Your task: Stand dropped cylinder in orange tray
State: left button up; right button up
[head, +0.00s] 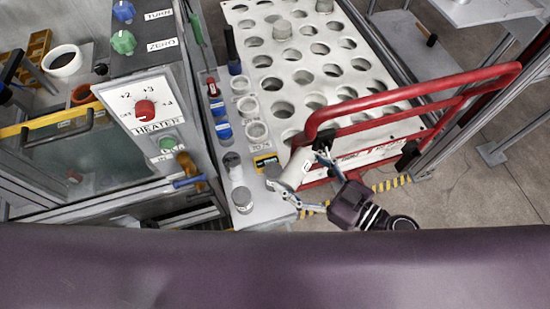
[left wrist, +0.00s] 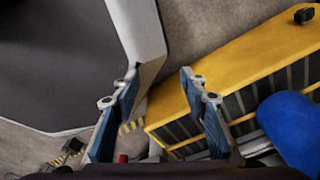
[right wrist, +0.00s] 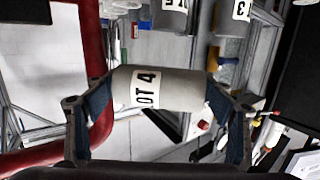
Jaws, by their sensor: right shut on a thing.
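A pale grey cylinder (head: 296,168) with a darker end is held tilted in my right gripper (head: 309,182), over the right edge of the narrow shelf. In the right wrist view the cylinder (right wrist: 178,88) lies sideways across the jaws, its label reading "OT 4", with a finger pad at each end. My left gripper (left wrist: 160,85) is open and empty, and it is out of the head view. I cannot make out a clearly orange tray; a tan compartmented tray (head: 37,46) stands at the far left of the head view.
A red rail (head: 420,88) runs close behind my right gripper, beside a white board with round holes (head: 345,72). Grey cylinders (head: 242,200) and blue-marked items stand on the narrow shelf (head: 268,205). A heater panel (head: 140,108) is left. A yellow slotted box (left wrist: 215,75) is near my left gripper.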

send_over(275, 168)
jog(key=shift+s+d+r+p, duration=0.1)
jog(key=shift+s+d+p, duration=0.05)
jog(key=shift+d+p, duration=0.25)
jog(key=f, duration=0.1)
jog(key=f+b, duration=0.2)
jog(key=shift+w+a+f, duration=0.1)
jog(key=shift+w+a, duration=0.15)
jog(key=shift+a, duration=0.1)
pick_arm(q)
jog(key=shift+a+f, duration=0.4)
jog(key=shift+a, duration=0.2)
pick_arm(e)
jog(key=shift+f, duration=0.2)
pick_arm(q)
jog(key=shift+f, duration=0.1)
pick_arm(e)
jog(key=shift+f, duration=0.25)
jog(key=shift+f, duration=0.25)
pick_arm(q)
jog(key=shift+d, duration=0.1)
pick_arm(e)
jog(key=o, duration=1.6)
jog(key=shift+r, duration=0.1)
